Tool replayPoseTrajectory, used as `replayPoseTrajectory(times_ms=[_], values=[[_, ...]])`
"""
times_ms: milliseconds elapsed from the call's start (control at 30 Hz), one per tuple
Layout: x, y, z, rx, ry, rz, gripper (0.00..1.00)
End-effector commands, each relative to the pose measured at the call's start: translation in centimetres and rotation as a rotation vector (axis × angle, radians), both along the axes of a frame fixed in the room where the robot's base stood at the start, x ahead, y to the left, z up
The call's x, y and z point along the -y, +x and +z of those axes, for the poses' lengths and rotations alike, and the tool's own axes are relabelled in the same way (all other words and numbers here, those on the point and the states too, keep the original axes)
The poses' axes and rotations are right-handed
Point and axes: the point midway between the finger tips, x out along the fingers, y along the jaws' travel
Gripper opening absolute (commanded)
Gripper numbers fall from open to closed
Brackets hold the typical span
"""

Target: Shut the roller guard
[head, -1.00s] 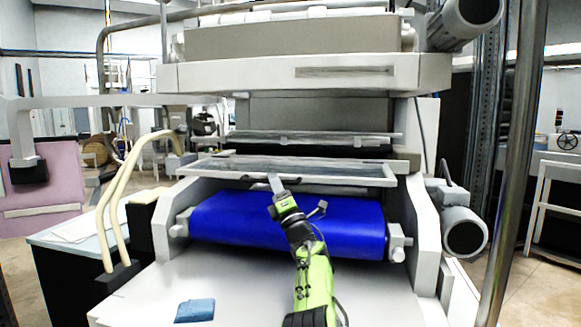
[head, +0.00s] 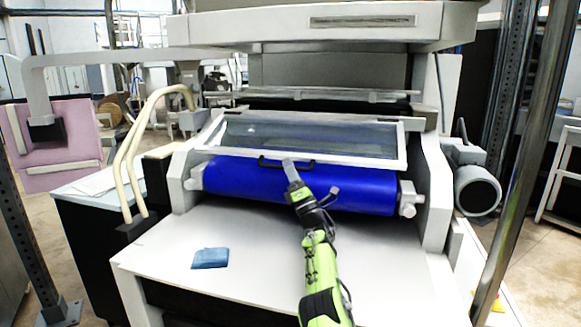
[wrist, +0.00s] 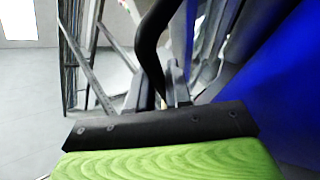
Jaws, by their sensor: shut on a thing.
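The roller guard (head: 338,138) is a clear panel in a pale frame, hinged along its upper edge. It slopes down toward me over the upper part of the blue roller (head: 350,187). A black bar handle (head: 270,163) sits on its lower front edge. My gripper (head: 289,166) is at that handle, with my green arm reaching up from below. In the wrist view, the dark handle bar (wrist: 154,45) runs down to my gripper's fingers (wrist: 165,95), which are shut on it. The fingertips' grip is partly hidden by the black mount.
A white table surface (head: 190,235) lies in front of the roller, with a blue folded cloth (head: 210,258) on it. Cream curved pipes (head: 130,160) stand at left. A metal post (head: 520,170) and a grey motor (head: 476,190) are at right.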

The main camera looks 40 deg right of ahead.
Motion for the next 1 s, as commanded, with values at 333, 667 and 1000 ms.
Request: replayPoseTrajectory(times_ms=[333,667,1000], values=[[0.0,0.1,0.0,-0.005,0.005,0.001,0.25],[0.0,0.1,0.0,-0.003,0.003,0.000,0.25],[0.0,-0.9,-1.9,-0.006,0.003,-0.001,0.25]])
